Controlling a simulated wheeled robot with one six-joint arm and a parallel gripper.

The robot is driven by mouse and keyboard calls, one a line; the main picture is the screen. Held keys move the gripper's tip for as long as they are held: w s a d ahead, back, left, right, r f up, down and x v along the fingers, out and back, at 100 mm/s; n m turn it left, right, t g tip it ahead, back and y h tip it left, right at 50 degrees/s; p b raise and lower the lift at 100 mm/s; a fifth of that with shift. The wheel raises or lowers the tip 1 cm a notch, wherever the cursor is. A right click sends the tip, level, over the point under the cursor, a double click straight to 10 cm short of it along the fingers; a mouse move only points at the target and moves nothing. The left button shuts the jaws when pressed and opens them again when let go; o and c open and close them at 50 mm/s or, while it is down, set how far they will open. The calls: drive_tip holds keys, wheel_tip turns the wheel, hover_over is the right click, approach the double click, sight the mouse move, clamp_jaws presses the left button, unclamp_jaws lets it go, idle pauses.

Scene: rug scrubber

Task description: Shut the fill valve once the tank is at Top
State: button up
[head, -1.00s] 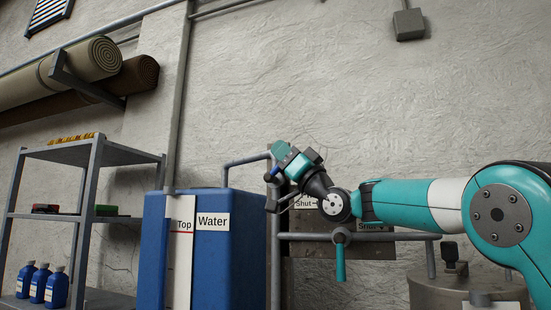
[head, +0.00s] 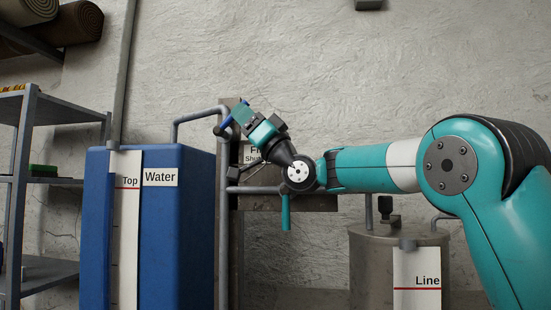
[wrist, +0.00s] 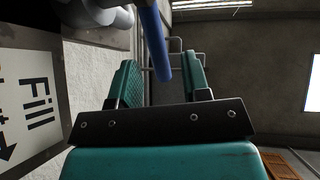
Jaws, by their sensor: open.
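The blue Water tank (head: 190,230) stands at left in the head view. Its white gauge strip (head: 126,240) has a red line marked Top (head: 130,182). A darker blue column (head: 97,240) beside the strip appears to reach about that line or slightly above. The fill valve's blue lever (head: 231,121) is by the pipe right of the tank; it also shows in the wrist view (wrist: 155,45). My gripper (head: 243,113) is open at the lever. In the wrist view the lever reaches between my two jaws (wrist: 160,82), with gaps visible on both sides.
A Fill sign (wrist: 32,105) is close at left in the wrist view. A teal lever (head: 285,212) hangs below my wrist. A metal drum (head: 372,265) with a Line label (head: 418,280) stands at right. A grey shelf (head: 28,160) stands at far left.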

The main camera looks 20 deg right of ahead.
drive_tip(key=b+v, duration=0.6)
drive_tip(key=v, duration=0.6)
drive_tip(key=shift+s+d+f, duration=0.15)
drive_tip(key=shift+f, duration=0.2)
